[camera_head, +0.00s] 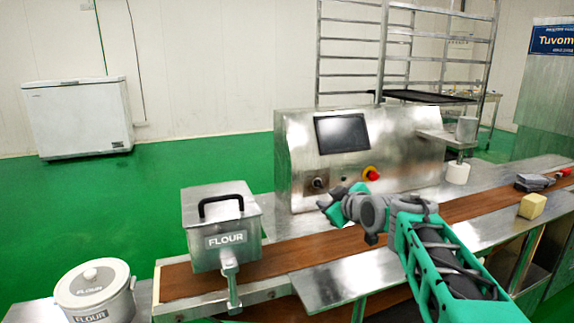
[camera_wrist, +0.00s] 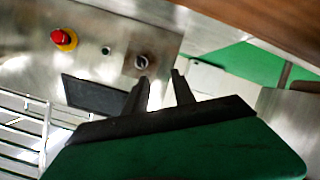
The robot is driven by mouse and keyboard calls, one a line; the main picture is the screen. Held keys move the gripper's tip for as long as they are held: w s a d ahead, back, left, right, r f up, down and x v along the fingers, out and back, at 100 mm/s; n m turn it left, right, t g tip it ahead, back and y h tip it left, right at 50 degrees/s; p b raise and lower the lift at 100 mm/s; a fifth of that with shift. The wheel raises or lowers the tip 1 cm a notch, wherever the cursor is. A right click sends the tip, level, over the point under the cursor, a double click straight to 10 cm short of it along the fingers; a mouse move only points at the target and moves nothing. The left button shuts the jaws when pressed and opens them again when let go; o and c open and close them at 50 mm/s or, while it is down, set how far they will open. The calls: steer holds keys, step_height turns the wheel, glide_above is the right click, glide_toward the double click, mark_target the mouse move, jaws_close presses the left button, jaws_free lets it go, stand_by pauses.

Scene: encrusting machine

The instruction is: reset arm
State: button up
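My arm reaches in from the lower right in the head view, with its green and grey links raised over the conveyor. My gripper (camera_head: 328,203) is in front of the steel machine (camera_head: 292,160), above the belt. In the wrist view my gripper (camera_wrist: 160,78) shows two dark fingers standing apart, with nothing between them. The machine's panel appears beyond the fingers, turned in the picture, with a black knob (camera_wrist: 141,62), a red emergency button (camera_wrist: 62,38) and a dark screen (camera_wrist: 93,95). Contact with the machine cannot be seen.
A steel flour box (camera_head: 222,254) stands at the belt's left end, and a white flour pot (camera_head: 95,285) is at lower left. A yellow block (camera_head: 532,206) and grey item (camera_head: 533,182) lie at right. The brown belt (camera_head: 310,250) is clear between the box and my arm. A rack (camera_head: 385,50) stands behind.

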steer(key=s+r+m+g+h+p, duration=0.1)
steer(key=s+m+g+p, duration=0.3)
steer(key=s+p, duration=0.7)
steer(key=s+r+m+g+h+p, duration=0.2)
steer(key=s+p, duration=0.9)
steer(key=s, duration=1.3)
step_height(320, 180, up, 2)
steer(key=m+g, duration=0.3)
steer(key=g, duration=0.1)
steer(key=shift+s+d+h, duration=0.25)
steer(key=shift+h, duration=0.05)
steer(key=shift+o, duration=0.6)
